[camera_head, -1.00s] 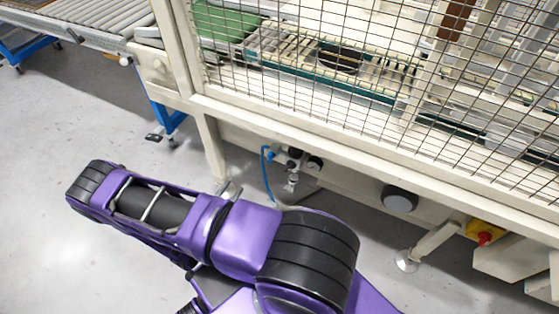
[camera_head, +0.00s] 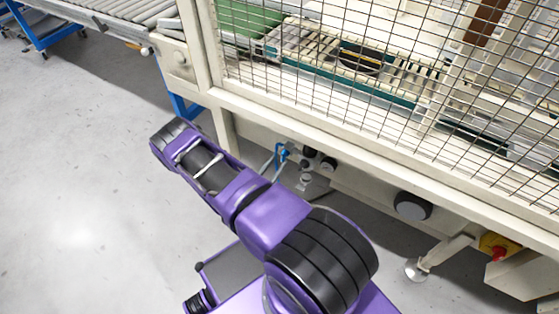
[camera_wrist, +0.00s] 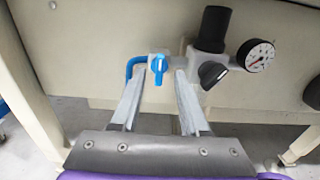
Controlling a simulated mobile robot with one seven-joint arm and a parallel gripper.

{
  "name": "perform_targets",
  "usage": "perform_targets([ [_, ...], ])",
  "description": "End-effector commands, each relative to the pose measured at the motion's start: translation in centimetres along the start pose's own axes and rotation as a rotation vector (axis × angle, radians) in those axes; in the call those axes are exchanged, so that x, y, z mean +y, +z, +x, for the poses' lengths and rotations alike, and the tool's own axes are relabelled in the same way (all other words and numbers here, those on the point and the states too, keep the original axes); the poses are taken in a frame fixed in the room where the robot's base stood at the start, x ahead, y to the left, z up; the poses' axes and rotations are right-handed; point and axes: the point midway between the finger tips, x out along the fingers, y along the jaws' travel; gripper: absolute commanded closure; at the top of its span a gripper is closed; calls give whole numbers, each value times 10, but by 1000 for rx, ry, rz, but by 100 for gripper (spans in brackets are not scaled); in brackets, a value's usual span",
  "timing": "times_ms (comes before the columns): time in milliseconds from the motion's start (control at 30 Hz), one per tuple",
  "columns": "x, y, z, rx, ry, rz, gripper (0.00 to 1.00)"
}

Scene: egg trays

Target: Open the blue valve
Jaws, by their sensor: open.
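The blue valve (camera_wrist: 159,65) shows in the wrist view on the machine's beige panel, with its handle pointing down and a blue hose curving away at its left. In the head view the valve (camera_head: 282,152) is a small blue spot under the machine frame, beyond my purple arm. My gripper (camera_wrist: 169,72) is open, with one finger on each side of the blue handle in the wrist view. I cannot tell whether the fingers touch it or how far it is in depth.
Right of the valve are a black regulator knob (camera_wrist: 214,28), another black knob (camera_wrist: 211,74) and a pressure gauge (camera_wrist: 258,54). A beige frame leg (camera_wrist: 25,90) stands at left. In the head view, a wire mesh guard (camera_head: 400,80) rises above, and a red stop button (camera_head: 499,253) sits at right.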

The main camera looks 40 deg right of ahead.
Motion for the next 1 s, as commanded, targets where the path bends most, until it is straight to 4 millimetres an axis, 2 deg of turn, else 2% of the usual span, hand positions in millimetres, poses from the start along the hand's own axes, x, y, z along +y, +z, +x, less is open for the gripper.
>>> perform_targets([
  [33, 0, 0, 8, 0, -2, 2, 55],
  [200, 0, 0, 23, -1, 0, 0, 55],
  [533, 0, 0, 26, 0, 1, 0, 55],
  [567, 0, 0, 26, 0, 1, 0, 59],
  [800, 0, 0, 26, 0, 0, 0, 100],
  [1000, 0, 0, 26, 0, 0, 0, 100],
])
